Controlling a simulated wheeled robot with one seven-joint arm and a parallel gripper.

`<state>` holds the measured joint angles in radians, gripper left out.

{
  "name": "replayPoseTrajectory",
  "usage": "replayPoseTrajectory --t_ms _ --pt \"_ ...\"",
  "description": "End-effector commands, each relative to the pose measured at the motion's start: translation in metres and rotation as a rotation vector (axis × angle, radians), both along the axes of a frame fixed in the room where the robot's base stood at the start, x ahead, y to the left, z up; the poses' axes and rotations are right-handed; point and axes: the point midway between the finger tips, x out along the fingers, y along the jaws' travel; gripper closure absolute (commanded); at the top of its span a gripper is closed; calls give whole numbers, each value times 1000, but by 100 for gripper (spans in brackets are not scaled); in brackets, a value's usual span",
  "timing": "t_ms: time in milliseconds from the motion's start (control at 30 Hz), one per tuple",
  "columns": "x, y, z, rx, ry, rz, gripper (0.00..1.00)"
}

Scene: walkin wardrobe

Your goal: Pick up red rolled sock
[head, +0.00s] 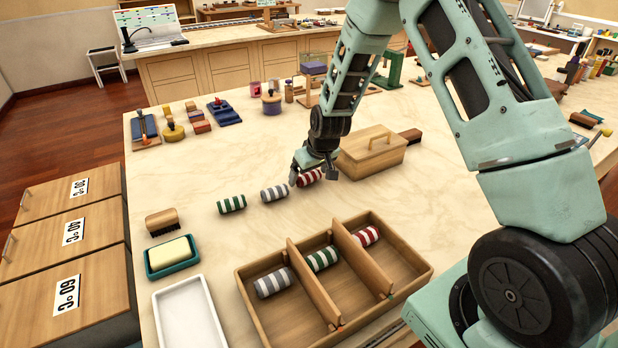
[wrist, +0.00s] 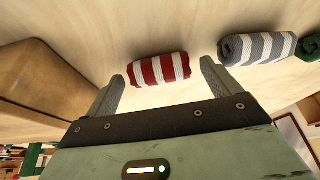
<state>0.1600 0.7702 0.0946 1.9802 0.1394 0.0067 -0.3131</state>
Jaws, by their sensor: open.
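The red and white striped rolled sock (head: 310,177) lies on the pale tabletop. In the wrist view the red rolled sock (wrist: 160,69) sits between and a little beyond the fingertips. My gripper (head: 322,172) is open over it, and its two fingers (wrist: 162,78) are apart with the sock in the gap. I cannot tell whether either finger touches it. In the head view the gripper partly hides the sock. Another red striped rolled sock (head: 366,236) lies in the right compartment of the wooden divided box (head: 262,325).
A grey striped sock (head: 274,193) lies just left of the red one, and a green striped sock (head: 231,204) is further left. A lidded wooden box (head: 372,155) stands close on the right. A brush (head: 162,222) and a soap dish (head: 172,257) are at the left.

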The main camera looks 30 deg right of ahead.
Motion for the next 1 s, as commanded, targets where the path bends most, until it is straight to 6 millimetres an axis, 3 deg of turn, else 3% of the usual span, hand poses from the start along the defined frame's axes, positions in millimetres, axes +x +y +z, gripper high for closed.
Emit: replayPoseTrajectory --t_ms 333,367,500,533,833,1000 --pt "4 0 -9 0 -1 1 11" --pt "4 0 -9 0 -1 1 16" --pt "4 0 -9 0 -1 1 55" --pt "4 1 -9 0 -1 1 59" --pt "4 0 -6 0 -2 1 59" --pt "5 1 15 -1 -5 1 59"
